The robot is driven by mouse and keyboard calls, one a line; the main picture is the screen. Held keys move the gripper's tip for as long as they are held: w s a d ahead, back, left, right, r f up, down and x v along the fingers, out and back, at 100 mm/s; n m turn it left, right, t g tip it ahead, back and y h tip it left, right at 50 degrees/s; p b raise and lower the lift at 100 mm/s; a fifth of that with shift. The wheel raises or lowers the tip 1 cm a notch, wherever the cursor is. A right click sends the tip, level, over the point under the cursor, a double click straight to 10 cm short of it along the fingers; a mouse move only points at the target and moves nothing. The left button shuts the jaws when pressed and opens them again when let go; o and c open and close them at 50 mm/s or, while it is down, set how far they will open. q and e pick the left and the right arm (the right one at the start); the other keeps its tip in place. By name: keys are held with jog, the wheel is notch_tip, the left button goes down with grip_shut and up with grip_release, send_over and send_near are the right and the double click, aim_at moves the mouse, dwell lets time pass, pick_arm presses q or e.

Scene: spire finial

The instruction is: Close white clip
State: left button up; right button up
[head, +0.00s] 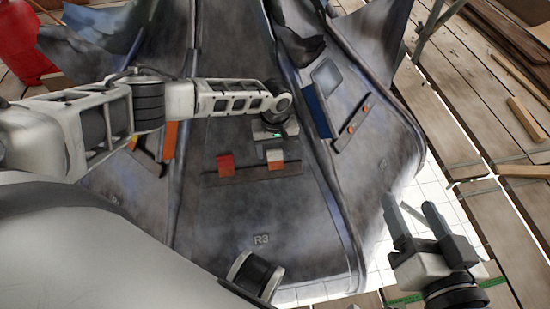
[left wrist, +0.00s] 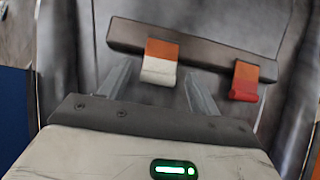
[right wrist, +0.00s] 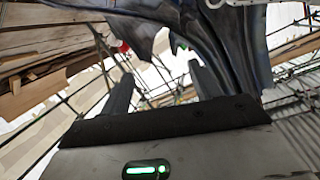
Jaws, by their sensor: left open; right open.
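The white clip (head: 275,155) sits on a dark bar (head: 252,174) across the middle grey panel marked R3. In the left wrist view the white clip (left wrist: 157,73) has an orange base, and its white flap hangs off the bar. A red clip (head: 225,164) is on the same bar; it also shows in the left wrist view (left wrist: 243,88). My left gripper (head: 274,138) is at the white clip. Its open fingers appear on either side of the clip; contact cannot be told. My right gripper (head: 408,201) is open and empty, off the panel's right edge.
A neighbouring panel on the right carries another bar with orange clips (head: 357,118). A raised rib stands between the panels. Wooden planks (head: 500,70) and scaffold poles lie at the right. A red object (head: 25,40) is at the upper left.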

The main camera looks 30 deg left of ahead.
aim_at(275, 159)
pick_arm(q)
jog(key=shift+f+b, duration=0.35)
jog(key=shift+f, duration=0.75)
pick_arm(e)
jog(key=shift+a+r+m, duration=0.2)
jog(key=shift+m, duration=0.1)
pick_arm(q)
jog(key=c, duration=1)
jog(key=shift+w+r, duration=0.25)
jog(key=shift+w, duration=0.4)
jog(key=shift+a+f+g+h, duration=0.1)
jog(key=shift+g+h, duration=0.2)
jog(key=shift+g, duration=0.1)
jog(key=shift+s+f, duration=0.2)
jog(key=shift+s, duration=0.05)
pick_arm(e)
jog(key=shift+w, duration=0.1)
pick_arm(q)
jog(key=o, duration=1)
jog(key=shift+s+f, duration=0.1)
jog(key=shift+s, duration=0.05)
